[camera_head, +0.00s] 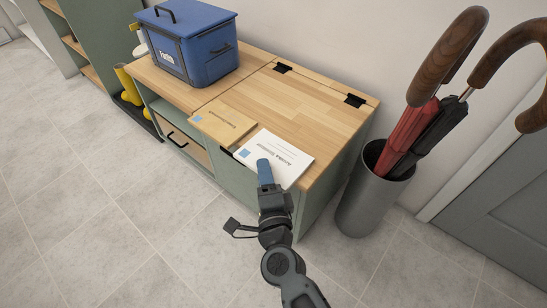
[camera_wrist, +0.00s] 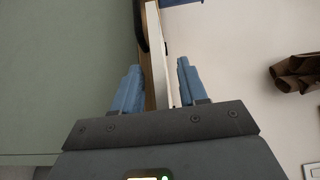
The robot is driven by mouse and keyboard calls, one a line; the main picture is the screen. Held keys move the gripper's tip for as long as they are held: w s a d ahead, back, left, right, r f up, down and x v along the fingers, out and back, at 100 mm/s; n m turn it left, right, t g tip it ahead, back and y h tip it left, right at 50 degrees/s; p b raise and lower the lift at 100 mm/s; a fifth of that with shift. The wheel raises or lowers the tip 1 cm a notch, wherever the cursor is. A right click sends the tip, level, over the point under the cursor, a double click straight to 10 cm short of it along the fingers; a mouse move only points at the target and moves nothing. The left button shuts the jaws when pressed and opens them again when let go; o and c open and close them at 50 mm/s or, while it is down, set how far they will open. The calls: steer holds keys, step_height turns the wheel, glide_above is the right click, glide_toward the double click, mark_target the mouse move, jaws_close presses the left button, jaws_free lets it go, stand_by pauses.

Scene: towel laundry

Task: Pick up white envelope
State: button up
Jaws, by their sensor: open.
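The white envelope (camera_head: 288,157) lies flat at the front edge of the wooden bench top, with dark writing and a small blue square on it. In the wrist view the white envelope (camera_wrist: 160,62) shows nearly edge-on as a thin pale strip. My gripper (camera_head: 264,168) is at its front edge, and one blue finger covers part of it in the head view. In the wrist view my gripper (camera_wrist: 157,80) is open, with a blue finger on either side of the strip and a visible gap to the right finger. Contact on the left side is unclear.
A tan envelope (camera_head: 224,124) lies just left of the white one. A blue lidded box (camera_head: 205,58) stands on the bench's left end. A grey umbrella stand (camera_head: 372,200) with umbrellas is at the right. The bench top (camera_head: 300,100) behind the envelopes is clear.

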steer(key=shift+w, duration=0.25)
steer(key=shift+c, duration=0.2)
jaws_close()
stand_by(0.3)
